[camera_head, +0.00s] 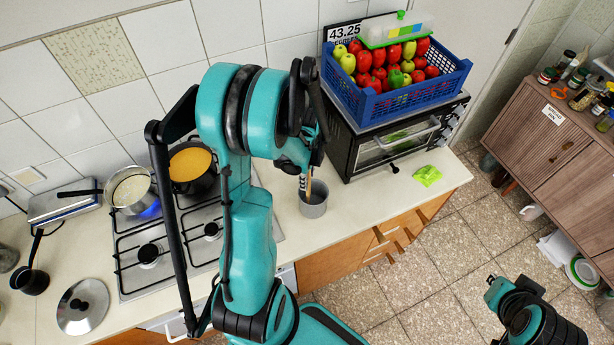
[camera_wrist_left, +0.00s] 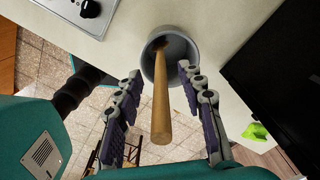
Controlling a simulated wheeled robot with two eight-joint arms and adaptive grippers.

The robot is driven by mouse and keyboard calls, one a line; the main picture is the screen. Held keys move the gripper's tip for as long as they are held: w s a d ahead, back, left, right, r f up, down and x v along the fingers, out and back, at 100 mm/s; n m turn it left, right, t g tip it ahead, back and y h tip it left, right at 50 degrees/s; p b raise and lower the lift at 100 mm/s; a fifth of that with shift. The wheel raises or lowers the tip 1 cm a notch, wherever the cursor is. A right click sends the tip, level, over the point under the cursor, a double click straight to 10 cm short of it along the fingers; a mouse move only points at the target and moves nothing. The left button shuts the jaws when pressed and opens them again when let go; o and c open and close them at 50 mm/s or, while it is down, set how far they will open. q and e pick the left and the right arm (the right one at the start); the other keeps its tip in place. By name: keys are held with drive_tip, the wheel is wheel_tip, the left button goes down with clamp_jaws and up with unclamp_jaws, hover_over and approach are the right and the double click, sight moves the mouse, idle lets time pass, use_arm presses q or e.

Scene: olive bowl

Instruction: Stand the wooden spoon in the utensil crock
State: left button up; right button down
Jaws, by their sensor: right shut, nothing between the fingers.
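The utensil crock (camera_head: 314,203) is a grey cylinder standing on the counter, right of the stove. In the left wrist view, its rim and inside (camera_wrist_left: 179,49) show at the top. The wooden spoon (camera_wrist_left: 161,100) stands in the crock, its lower end inside and its handle leaning toward the camera. My left gripper (camera_wrist_left: 160,71) is open, with one finger on each side of the spoon and visible gaps between. In the head view my left gripper (camera_head: 304,182) is just above the crock and mostly hides the spoon. My right gripper (camera_head: 506,290) is at the lower right, over the floor, shut and empty.
A black oven (camera_head: 390,145) carrying a blue fruit crate (camera_head: 420,92) stands just right of the crock. The stove (camera_head: 145,250) with pots is at left. A green cloth (camera_head: 427,176) lies on the counter's right end. A wooden cabinet (camera_head: 545,140) is at far right.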

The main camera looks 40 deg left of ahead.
use_arm(q)
drive_tip(key=shift+r, duration=0.1)
wheel_tip(320, 180, up, 12)
drive_tip(key=shift+f, duration=0.1)
idle(0.4)
idle(0.7)
drive_tip(key=s+d+f+n+t+b, duration=0.3)
drive_tip(key=d+f+n+b, duration=0.4)
drive_tip(key=b, duration=0.6)
drive_tip(key=s+d+f+n+t+b, duration=0.3)
drive_tip(key=d+f+n+b, duration=0.4)
drive_tip(key=d+f+b, duration=0.3)
wheel_tip(320, 180, down, 2)
drive_tip(key=t+b, duration=0.1)
drive_tip(key=b, duration=0.2)
drive_tip(key=shift+d+f, duration=0.1)
drive_tip(key=shift+f, duration=0.05)
drive_tip(key=shift+c, duration=0.6)
